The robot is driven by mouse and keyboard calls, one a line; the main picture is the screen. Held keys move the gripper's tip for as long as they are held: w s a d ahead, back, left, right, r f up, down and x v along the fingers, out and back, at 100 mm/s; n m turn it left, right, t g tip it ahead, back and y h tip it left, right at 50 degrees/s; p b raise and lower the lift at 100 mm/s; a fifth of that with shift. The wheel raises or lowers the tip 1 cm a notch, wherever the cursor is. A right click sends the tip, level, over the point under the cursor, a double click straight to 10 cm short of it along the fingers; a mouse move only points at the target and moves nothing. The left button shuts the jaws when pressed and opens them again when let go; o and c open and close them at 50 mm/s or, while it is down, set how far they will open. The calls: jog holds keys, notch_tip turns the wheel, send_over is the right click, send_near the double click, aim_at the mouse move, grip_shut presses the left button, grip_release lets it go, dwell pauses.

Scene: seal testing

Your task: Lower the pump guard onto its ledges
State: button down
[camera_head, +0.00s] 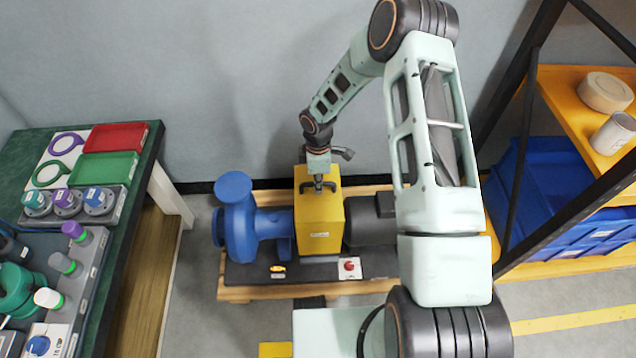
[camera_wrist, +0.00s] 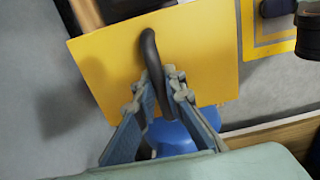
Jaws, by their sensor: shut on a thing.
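The pump guard (camera_head: 319,228) is a yellow box with a black handle on top. In the head view it stands between the blue pump (camera_head: 241,222) and the dark motor (camera_head: 369,220). My gripper (camera_head: 318,184) is above the guard, shut on its handle. In the wrist view the fingers (camera_wrist: 163,85) close around the black handle (camera_wrist: 152,60), with the yellow guard top (camera_wrist: 205,55) behind it and part of the blue pump (camera_wrist: 172,138) beyond. The ledges are hidden, and I cannot tell whether the guard touches them.
Pump and motor sit on a dark base (camera_head: 245,275) on a wooden pallet (camera_head: 236,294). A green bench (camera_head: 150,150) with trays and parts is at left. A shelf with blue bins (camera_head: 550,180) and a black post are at right. A wall is behind.

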aim_at(318, 195)
dwell(0.4)
jog(key=shift+f+b, duration=1.35)
jog(key=shift+f, duration=0.3)
jog(key=shift+w+f+b, duration=0.1)
jog(key=shift+f+b, duration=1.15)
jog(key=shift+f, duration=0.3)
jog(key=shift+a+f+b, duration=0.1)
jog(key=shift+f+b, duration=0.7)
jog(key=shift+f, duration=0.2)
dwell(0.5)
jog(key=c, duration=1.9)
grip_release()
jog(key=shift+c, duration=0.2)
notch_tip(318, 195, up, 9)
jog(key=p, duration=0.6)
